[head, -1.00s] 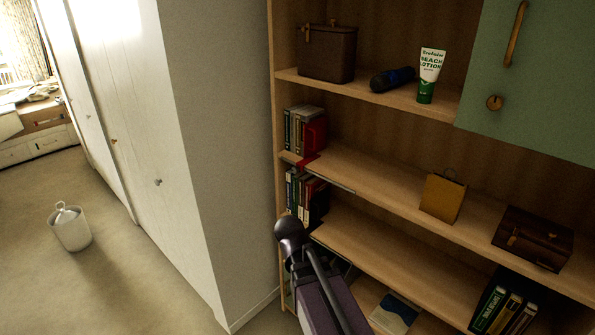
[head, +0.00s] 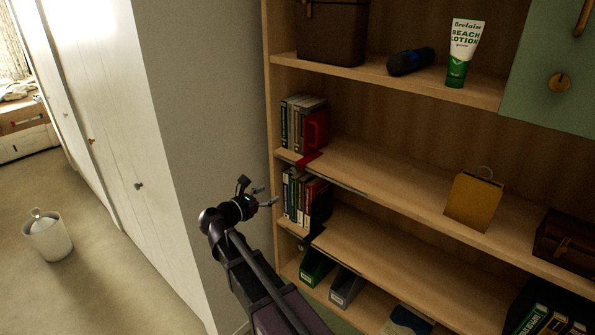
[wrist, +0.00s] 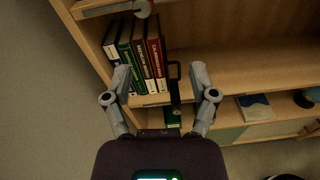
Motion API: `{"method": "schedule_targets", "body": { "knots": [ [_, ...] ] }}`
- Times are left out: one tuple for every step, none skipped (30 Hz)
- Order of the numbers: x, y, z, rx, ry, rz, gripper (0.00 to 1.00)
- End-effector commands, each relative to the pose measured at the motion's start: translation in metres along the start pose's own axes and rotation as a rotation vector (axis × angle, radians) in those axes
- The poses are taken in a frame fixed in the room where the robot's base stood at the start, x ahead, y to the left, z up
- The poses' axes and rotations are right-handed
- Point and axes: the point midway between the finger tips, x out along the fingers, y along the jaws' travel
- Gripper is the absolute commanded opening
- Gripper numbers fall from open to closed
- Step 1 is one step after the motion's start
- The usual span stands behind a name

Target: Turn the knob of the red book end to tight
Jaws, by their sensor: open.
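The red book end (head: 318,128) stands on the middle shelf at the right end of a row of books. Its red clamp part reaches down over the shelf's front edge. In the wrist view, a round grey knob (wrist: 142,8) with a bit of red beside it shows at the top, at the shelf edge. I cannot tell which way the knob is turned. My gripper (head: 268,196) is open and empty, in front of the shelves, to the left of and lower than the red book end. In the wrist view, its spread fingers (wrist: 161,73) are apart from the knob.
A black book end (wrist: 174,88) stands beside books (wrist: 139,62) on the shelf below. A yellow bag (head: 473,200) stands farther right on the middle shelf. Grey wall (head: 205,90) lies left of the shelf. A white bin (head: 48,238) stands on the floor.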

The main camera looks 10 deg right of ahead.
Motion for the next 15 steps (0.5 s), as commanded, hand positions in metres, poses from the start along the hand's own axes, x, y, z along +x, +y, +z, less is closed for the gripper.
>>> {"method": "schedule_targets", "body": {
  "knots": [
    [-0.0048,0.0072,0.0006,-0.033,-0.026,0.015,0.74],
    [-0.0069,0.0098,0.0021,-0.050,-0.039,0.021,0.74],
    [-0.0090,0.0124,0.0041,-0.069,-0.055,0.028,0.74],
    [-0.0100,0.0137,0.0052,-0.079,-0.063,0.031,0.74],
    [-0.0107,0.0147,0.0061,-0.086,-0.069,0.033,0.74],
    [-0.0111,0.0152,0.0072,-0.093,-0.075,0.035,0.74],
    [-0.0110,0.0153,0.0077,-0.097,-0.078,0.035,0.74],
    [-0.0105,0.0150,0.0081,-0.098,-0.079,0.034,0.74],
    [-0.0094,0.0144,0.0084,-0.098,-0.079,0.033,0.74],
    [-0.0083,0.0138,0.0086,-0.098,-0.079,0.031,0.74],
    [-0.0071,0.0132,0.0087,-0.098,-0.078,0.029,0.74],
    [-0.0056,0.0123,0.0088,-0.097,-0.078,0.027,0.74],
    [-0.0045,0.0118,0.0089,-0.097,-0.078,0.026,0.74],
    [-0.0035,0.0112,0.0090,-0.096,-0.078,0.024,0.74],
    [-0.0022,0.0106,0.0091,-0.096,-0.078,0.022,0.74]
  ]
}}
